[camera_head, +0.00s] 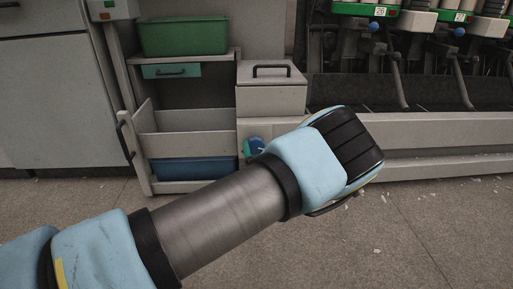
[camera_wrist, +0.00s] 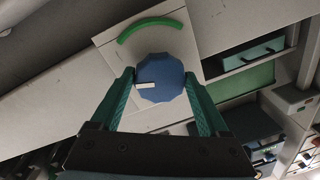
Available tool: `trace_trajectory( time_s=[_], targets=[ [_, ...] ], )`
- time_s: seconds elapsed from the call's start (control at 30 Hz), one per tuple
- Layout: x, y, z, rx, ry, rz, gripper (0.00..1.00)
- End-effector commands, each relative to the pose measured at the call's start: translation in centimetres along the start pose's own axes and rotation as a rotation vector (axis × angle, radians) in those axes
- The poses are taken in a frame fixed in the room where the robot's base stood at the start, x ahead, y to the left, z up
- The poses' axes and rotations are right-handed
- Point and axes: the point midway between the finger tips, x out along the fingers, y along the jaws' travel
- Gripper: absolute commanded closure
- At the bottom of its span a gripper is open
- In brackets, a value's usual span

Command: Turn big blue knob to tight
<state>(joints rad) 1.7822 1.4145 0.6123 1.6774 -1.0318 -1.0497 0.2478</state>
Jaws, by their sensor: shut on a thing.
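The big blue knob (camera_wrist: 160,78) sits on a pale panel (camera_wrist: 112,55) in the wrist view, with a white pointer mark on its left half. A green arc (camera_wrist: 150,27) is drawn on the panel beyond the knob. My gripper (camera_wrist: 161,84) has its two green fingers on either side of the knob and is shut on it. In the head view only part of the knob (camera_head: 257,146) shows, low on the grey cabinet, with my arm covering the rest. My gripper's fingers are mostly hidden there behind my wrist.
A grey box with a black handle (camera_head: 271,88) is above the knob. A shelf unit to its left holds a green bin (camera_head: 184,36) and a blue bin (camera_head: 193,168). The winder (camera_head: 420,60) stands at the right. The floor in front is open, with small scraps.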

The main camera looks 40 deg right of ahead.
Motion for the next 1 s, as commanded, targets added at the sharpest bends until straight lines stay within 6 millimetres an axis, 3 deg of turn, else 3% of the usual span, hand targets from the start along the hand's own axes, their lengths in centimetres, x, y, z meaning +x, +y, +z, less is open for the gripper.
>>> trace_trajectory(
  time_s=[1.0],
  targets=[
    [-0.06,-0.41,0.08,0.962,0.084,0.005,0.77]
  ],
)
